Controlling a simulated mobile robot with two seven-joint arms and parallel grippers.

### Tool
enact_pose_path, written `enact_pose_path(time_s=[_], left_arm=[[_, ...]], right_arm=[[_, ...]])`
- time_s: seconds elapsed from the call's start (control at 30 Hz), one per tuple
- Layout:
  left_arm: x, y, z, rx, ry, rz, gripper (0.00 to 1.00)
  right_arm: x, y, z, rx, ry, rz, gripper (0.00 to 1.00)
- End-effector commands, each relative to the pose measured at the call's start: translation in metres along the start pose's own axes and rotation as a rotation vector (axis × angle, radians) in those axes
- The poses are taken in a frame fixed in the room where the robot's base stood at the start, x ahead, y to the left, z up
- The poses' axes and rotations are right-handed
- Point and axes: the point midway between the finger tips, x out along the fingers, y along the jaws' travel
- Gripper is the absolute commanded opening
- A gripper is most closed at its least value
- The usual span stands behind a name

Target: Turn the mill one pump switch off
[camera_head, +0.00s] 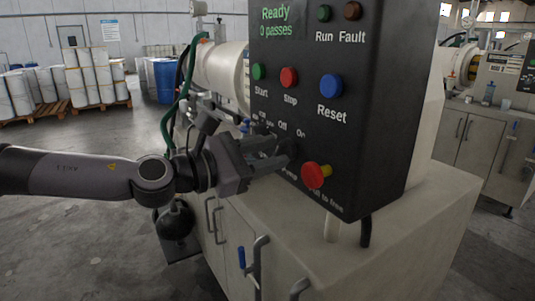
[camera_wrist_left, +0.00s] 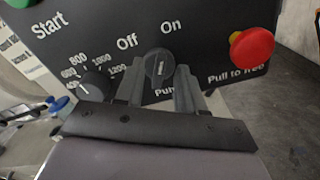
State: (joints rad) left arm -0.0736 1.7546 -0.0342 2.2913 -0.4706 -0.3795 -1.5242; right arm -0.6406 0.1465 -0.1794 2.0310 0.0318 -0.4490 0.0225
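The pump switch is a black rotary knob (camera_wrist_left: 158,66) on the front of the black control box (camera_head: 330,110), below the words Off and On. In the left wrist view a pale mark runs roughly up and down its face; I cannot tell for sure which word it points to. My left gripper (camera_wrist_left: 160,82) is open, with one finger on each side of the knob and small gaps showing. In the head view the left gripper (camera_head: 280,155) reaches the box from the left and largely hides the knob. My right gripper is not in view.
A red mushroom button (camera_head: 316,175) sits right of the switch. A speed dial (camera_wrist_left: 95,85) lies to its left. Start (camera_head: 259,72), stop (camera_head: 289,77) and reset (camera_head: 331,85) buttons are above. The display reads Ready, 0 passes. A cabinet (camera_head: 400,235) stands below.

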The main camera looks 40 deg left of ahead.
Motion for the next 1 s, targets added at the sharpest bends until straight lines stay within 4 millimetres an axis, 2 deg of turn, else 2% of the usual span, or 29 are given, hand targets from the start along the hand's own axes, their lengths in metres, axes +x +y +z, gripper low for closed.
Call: enact_pose_path(time_s=[0.4,0.43,0.53,0.57,1.0], left_arm=[[0.0015,0.0006,-0.0001,-0.002,0.0,0.001,0.38],[0.0014,0.0006,-0.0001,-0.002,0.0,0.001,0.35],[0.0014,0.0006,-0.0001,-0.002,0.0,0.001,0.03],[0.0014,0.0006,-0.0001,-0.002,0.0,0.001,0.0],[0.0014,0.0008,-0.0001,-0.06,-0.001,0.001,0.0]], right_arm=[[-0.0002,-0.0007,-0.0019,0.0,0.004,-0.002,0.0],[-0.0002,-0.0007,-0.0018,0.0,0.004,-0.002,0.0],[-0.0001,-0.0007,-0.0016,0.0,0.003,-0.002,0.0],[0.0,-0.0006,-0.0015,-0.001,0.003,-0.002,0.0],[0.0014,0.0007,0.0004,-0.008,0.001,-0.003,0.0]])
